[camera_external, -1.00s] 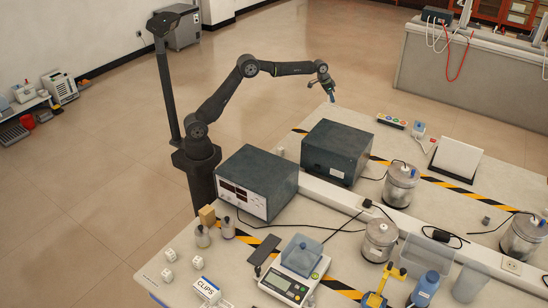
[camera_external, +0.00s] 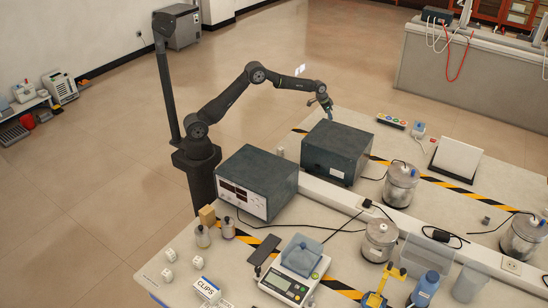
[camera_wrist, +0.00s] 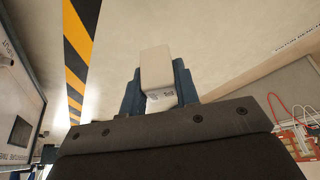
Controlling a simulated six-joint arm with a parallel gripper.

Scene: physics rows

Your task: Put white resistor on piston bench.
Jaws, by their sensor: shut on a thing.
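My gripper (camera_external: 330,113) is at the far edge of the bench, behind the rear dark box. The external view does not clearly show the block. The bench (camera_external: 130,288) is a pale table with several clear jars, which look like piston vessels, such as one near the middle (camera_external: 400,187). I cannot tell whether the block touches the bench.
The dark box (camera_external: 337,152) stands close in front of my gripper. A dark power unit (camera_external: 257,183) stands left of it. A colored button strip (camera_external: 391,121) and a white panel (camera_external: 456,158) are to the right. Striped tape (camera_external: 448,183) crosses the bench. Bare surface shows near the far edge.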

